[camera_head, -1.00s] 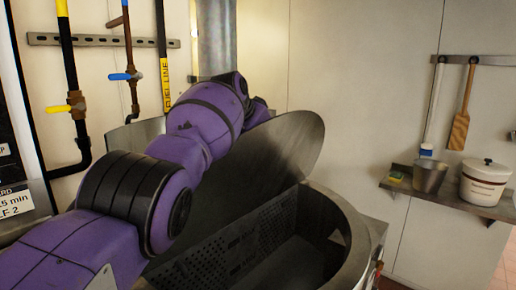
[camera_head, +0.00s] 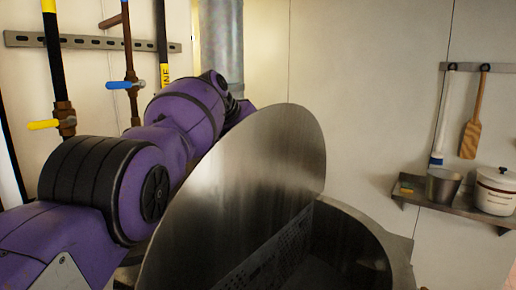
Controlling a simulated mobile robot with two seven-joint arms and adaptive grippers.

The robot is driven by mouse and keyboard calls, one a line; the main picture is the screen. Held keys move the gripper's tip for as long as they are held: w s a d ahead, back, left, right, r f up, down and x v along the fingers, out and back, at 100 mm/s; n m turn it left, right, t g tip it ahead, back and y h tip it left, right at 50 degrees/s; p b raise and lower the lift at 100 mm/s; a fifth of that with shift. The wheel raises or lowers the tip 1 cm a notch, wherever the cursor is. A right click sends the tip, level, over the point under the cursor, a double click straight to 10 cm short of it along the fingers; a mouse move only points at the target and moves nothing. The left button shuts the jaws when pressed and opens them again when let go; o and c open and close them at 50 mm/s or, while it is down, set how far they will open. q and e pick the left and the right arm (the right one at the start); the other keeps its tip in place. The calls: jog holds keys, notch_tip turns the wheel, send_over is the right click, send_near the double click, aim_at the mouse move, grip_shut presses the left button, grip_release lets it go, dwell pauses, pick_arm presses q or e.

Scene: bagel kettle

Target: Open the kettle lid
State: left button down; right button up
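The kettle (camera_head: 385,237) is a large round metal vessel at the lower middle right, and its inside shows dark. Its metal lid (camera_head: 250,185) stands steeply tilted up on the left side of the opening, with its broad face toward me. A dark perforated panel (camera_head: 270,255) shows inside the kettle. My purple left arm comes in from the left and reaches behind the lid. The lid and the arm hide the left gripper, so its fingers do not show. My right gripper is not in view.
Pipes with a blue valve handle (camera_head: 120,85) and a yellow valve handle (camera_head: 43,125) run down the wall at left. At right, a wall shelf (camera_head: 450,208) holds a metal pot (camera_head: 443,187) and a white crock (camera_head: 495,190). A wooden paddle (camera_head: 471,138) hangs above it.

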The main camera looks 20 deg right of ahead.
pick_arm(q)
jog(key=shift+w+a+f, duration=0.15)
jog(key=shift+w, duration=0.05)
dwell(0.4)
jog(key=c, duration=1.8)
grip_release()
jog(key=shift+c, duration=0.2)
jog(key=shift+s+a+r, duration=0.1)
jog(key=shift+a+r, duration=0.2)
jog(key=shift+r, duration=0.2)
jog(key=v, duration=1.1)
jog(key=shift+a+f, duration=0.1)
